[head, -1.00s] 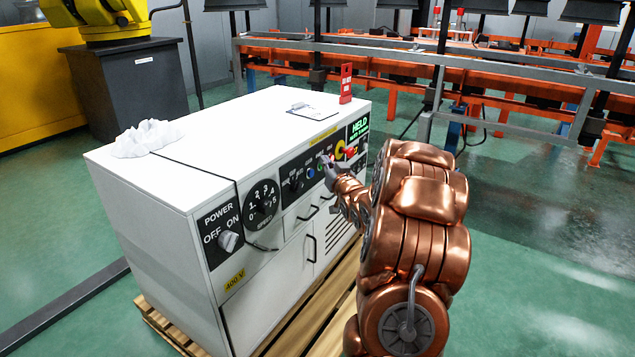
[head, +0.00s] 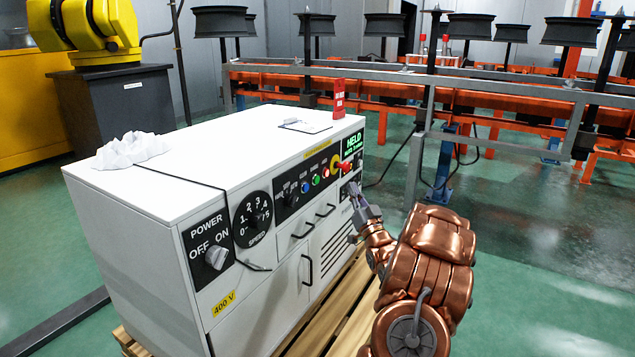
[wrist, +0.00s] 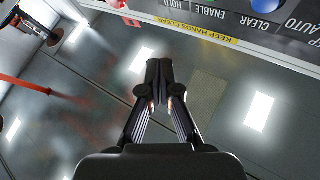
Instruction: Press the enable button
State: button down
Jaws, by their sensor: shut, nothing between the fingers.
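The green button (head: 315,180) sits on the black control panel of the white cabinet, between a blue button (head: 304,187) and a red button (head: 326,173). In the wrist view the ENABLE label (wrist: 209,12) shows upside down at the top, with only the edge of a green button (wrist: 204,2) above it. My gripper (head: 353,187) is shut and empty, in front of the cabinet's right end, to the right of and slightly below the green button.
A red and yellow stop button (head: 343,166) and a green HELD display (head: 354,144) sit right of the buttons. The cabinet (head: 240,135) stands on a wooden pallet (head: 318,318). An orange conveyor (head: 490,108) is behind. Green floor is open at right.

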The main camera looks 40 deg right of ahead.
aim_at(316, 180)
jog(key=w+a, duration=0.2)
jog(key=w, duration=0.6)
jog(key=shift+a+p, duration=0.2)
jog(key=shift+p, duration=0.1)
jog(key=shift+w, duration=0.2)
dwell(1.1)
jog(key=shift+w+a, duration=0.1)
jog(key=shift+w, duration=0.25)
jog(key=shift+w+a+p, duration=0.15)
jog(key=shift+w+p, duration=0.2)
dwell(0.7)
jog(key=shift+s, duration=0.15)
jog(key=shift+s+d, duration=0.2)
jog(key=shift+s, duration=0.4)
jog(key=shift+s, duration=0.1)
